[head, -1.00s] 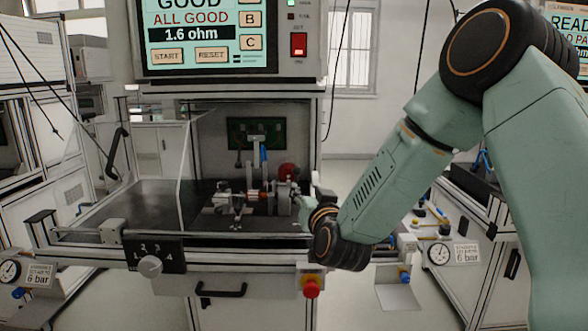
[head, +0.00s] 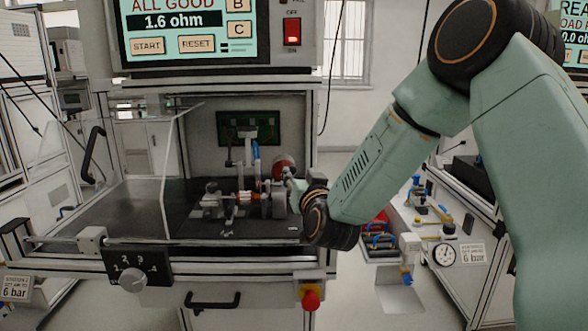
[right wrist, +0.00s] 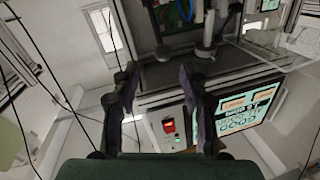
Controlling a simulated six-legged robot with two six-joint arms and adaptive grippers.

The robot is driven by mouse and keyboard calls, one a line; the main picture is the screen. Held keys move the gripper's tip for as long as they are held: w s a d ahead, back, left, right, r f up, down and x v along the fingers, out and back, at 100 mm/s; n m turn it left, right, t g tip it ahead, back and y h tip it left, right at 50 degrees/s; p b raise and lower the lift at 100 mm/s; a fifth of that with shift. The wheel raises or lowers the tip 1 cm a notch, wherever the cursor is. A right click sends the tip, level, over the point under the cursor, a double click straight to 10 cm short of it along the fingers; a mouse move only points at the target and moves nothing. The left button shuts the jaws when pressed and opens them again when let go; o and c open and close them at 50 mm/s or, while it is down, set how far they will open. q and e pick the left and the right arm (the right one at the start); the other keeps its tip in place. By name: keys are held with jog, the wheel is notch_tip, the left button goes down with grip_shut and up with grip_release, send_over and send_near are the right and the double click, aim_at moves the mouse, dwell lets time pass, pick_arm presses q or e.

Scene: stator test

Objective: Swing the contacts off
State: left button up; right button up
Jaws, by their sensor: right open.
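The test fixture (head: 230,203) stands on the dark floor of the open test bay. A small copper-coloured part (head: 248,196) sits in its middle, with grey blocks on both sides. A blue-and-grey upright piece (head: 256,158) rises behind it. I cannot tell at this size which parts are the contacts or whether they touch. My right gripper (head: 296,190) is at the fixture's right side, mostly hidden behind my wrist. In the right wrist view its two fingers (right wrist: 158,75) are apart with nothing between them. My left gripper is not in view.
The tester screen (head: 185,32) above the bay reads ALL GOOD and 1.6 ohm, with a lit red switch (head: 292,32) beside it. A clear panel (head: 172,170) stands at the bay's left. A selector knob (head: 132,280) and red button (head: 310,299) are in front.

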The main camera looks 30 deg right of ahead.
aim_at(294, 170)
jog(key=x, duration=0.5)
jog(key=shift+w+f+b, duration=0.1)
jog(key=shift+w+b, duration=0.15)
jog(key=shift+b, duration=0.1)
jog(key=shift+w+a+f, duration=0.15)
jog(key=shift+w, duration=0.3)
jog(key=shift+s, duration=0.3)
jog(key=c, duration=0.4)
jog(key=shift+w, duration=0.1)
grip_shut()
